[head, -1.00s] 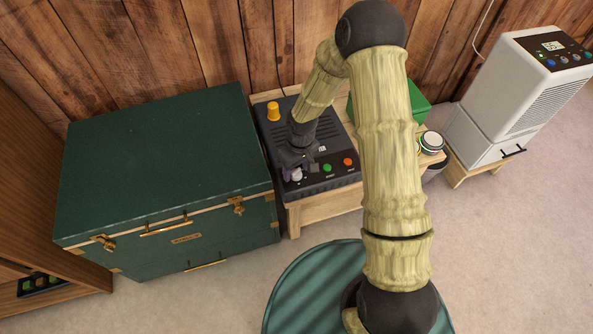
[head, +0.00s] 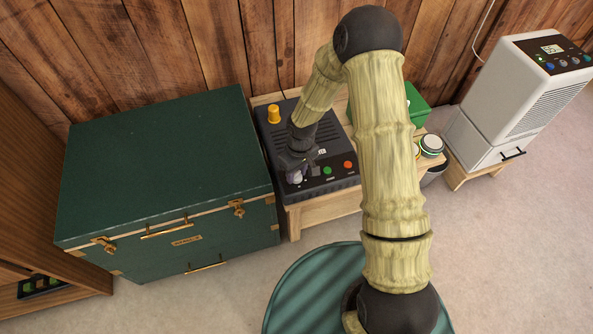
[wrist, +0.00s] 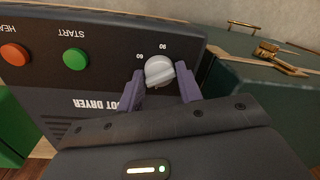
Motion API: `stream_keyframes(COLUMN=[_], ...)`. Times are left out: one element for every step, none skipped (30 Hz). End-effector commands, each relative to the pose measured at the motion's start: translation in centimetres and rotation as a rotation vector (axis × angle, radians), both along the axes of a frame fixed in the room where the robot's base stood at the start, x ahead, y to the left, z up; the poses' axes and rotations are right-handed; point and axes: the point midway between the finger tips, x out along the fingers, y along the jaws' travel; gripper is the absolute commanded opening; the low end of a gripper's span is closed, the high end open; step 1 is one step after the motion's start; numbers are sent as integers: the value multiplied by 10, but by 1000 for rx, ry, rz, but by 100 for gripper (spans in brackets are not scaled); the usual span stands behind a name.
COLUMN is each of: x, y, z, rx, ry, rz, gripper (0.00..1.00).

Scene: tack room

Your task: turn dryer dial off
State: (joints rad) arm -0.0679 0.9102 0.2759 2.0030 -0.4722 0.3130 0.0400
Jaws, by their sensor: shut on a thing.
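The boot dryer (head: 335,182) is a dark box with a black control panel, on a low wooden stand. Its pale grey-white dial (wrist: 158,71) shows in the wrist view beside the printed numbers 60 and 90; in the head view the dial is mostly hidden by my gripper. My gripper (wrist: 160,88) has its purple fingers on either side of the dial and is shut on it. In the head view my gripper (head: 294,174) is at the panel's front left corner. Which mark the dial points to is hard to tell.
A green START button (wrist: 75,59) and a red-orange button (wrist: 14,54) sit on the same panel. A yellow knob (head: 273,114) stands on the dryer's back left. A green trunk (head: 160,165) stands close on the left. A white appliance (head: 515,95) is at the right.

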Motion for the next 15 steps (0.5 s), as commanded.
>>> stream_keyframes(x=[0, 0, 0, 0, 1, 1, 1, 1, 1, 1, 1, 1, 1, 1, 1], y=[-1, -1, -1, -1, -1, -1, -1, -1, -1, -1, -1, -1, -1, -1, -1], z=[2, 2, 3, 3, 3, 3, 3, 4, 4, 4, 4, 4, 4, 4, 4], rx=[-2, -2, -2, -2, -2, -2, -2, -2, -2, -2, -3, -3, -2, -2, -2], ry=[1, 1, 1, 1, 1, 1, 1, 1, 1, 1, 1, 2, 1, 1, 1], rz=[17, 31, 49, 66, 83, 111, 131, 153, 183, 208, 233, 268, 295, 322, 360], gripper=[13, 13, 13, 13, 13, 13, 13, 13, 13, 13, 13, 13, 13, 13, 13])
